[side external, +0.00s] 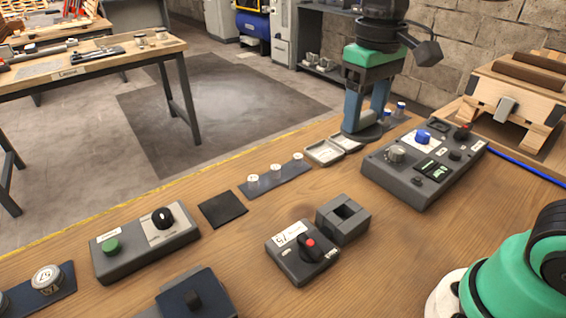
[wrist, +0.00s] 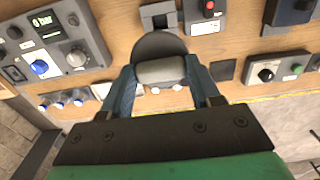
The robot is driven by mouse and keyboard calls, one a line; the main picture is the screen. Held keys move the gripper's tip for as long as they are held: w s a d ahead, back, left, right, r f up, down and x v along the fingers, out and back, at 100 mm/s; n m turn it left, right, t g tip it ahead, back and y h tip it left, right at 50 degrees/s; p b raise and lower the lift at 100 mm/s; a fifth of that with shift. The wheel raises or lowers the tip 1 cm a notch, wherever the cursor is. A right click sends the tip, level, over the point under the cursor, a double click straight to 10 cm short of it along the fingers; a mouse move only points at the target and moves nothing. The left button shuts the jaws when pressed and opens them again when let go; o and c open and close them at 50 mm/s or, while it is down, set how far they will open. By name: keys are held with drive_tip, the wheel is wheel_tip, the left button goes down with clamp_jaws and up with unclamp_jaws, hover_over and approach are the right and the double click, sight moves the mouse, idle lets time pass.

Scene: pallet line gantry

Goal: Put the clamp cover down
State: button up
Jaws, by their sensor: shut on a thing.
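My gripper (side external: 366,122) hangs over the far side of the wooden bench, its two blue fingers pointing down. It is shut on a dark round piece with a grey raised middle, which I take to be the clamp cover (side external: 353,136). In the wrist view the clamp cover (wrist: 157,44) sits between the fingertips of my gripper (wrist: 160,72), its dark rim reaching beyond them. In the side view its disc looks flat and low over the bench. I cannot tell whether it touches the surface.
A control panel (side external: 412,178) stands right of the gripper; an open pale case (side external: 325,152) lies left. White-capped pots stand on a blue strip (side external: 278,181). A black square mat (side external: 222,209), hollow grey block (side external: 343,219) and red-button box (side external: 300,262) are nearer. Bare wood shows between them.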

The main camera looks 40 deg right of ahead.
wheel_tip(320, 180, up, 3)
drive_tip(key=shift+w+a+r, duration=0.15)
drive_tip(key=shift+w, duration=0.15)
drive_tip(key=w+a+f, duration=0.3)
drive_tip(key=w+a, duration=0.1)
drive_tip(key=w, duration=0.3)
hover_over(223, 208)
wheel_tip(223, 208, down, 12)
wheel_tip(223, 208, down, 8)
drive_tip(key=shift+f, duration=0.1)
drive_tip(key=shift+w, duration=0.1)
drive_tip(key=o, duration=1.3)
drive_tip(key=shift+f, duration=0.1)
